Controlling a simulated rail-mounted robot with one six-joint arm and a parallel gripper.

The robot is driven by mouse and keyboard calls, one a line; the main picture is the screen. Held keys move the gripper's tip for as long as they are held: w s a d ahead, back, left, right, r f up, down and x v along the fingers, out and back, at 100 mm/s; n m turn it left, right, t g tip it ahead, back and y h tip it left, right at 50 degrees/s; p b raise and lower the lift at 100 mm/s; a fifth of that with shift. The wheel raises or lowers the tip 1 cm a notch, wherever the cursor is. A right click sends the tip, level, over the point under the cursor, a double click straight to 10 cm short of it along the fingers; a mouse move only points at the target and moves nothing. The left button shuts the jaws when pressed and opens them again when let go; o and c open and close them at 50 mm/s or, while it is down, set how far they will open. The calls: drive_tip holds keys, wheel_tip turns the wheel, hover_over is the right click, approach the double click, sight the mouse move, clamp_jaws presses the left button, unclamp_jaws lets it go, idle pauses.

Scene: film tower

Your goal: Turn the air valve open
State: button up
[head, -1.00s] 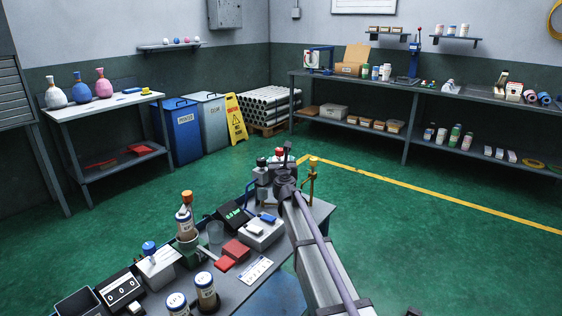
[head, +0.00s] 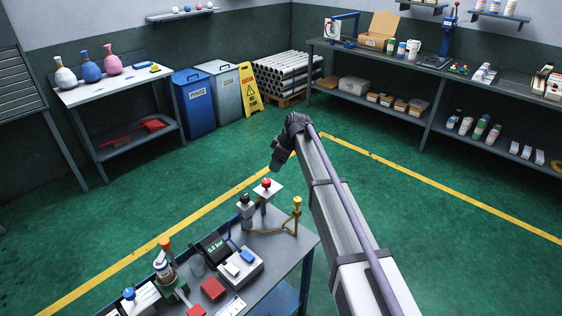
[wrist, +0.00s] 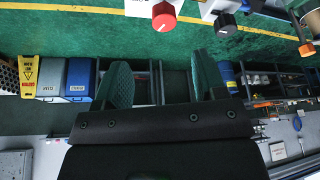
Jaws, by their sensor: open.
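At the far end of the near workbench are a red knob (head: 266,183) on a white plate, a black knob (head: 245,198) on a grey body, and a brass fitting (head: 297,204). No readable label tells which is the air valve.
A display (head: 214,247) reading about 0.0 bar and a white box (head: 240,264) stand on the near workbench (head: 285,253). Bins (head: 195,100) and a yellow sign (head: 250,87) stand behind. Green floor (head: 200,178) is open beyond the bench.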

sight(267, 181)
drive_tip(key=b+x, duration=1)
drive_tip(key=x, duration=0.1)
drive_tip(key=shift+s+a+f, duration=0.15)
drive_tip(key=shift+a, duration=0.1)
drive_tip(key=c, duration=0.9)
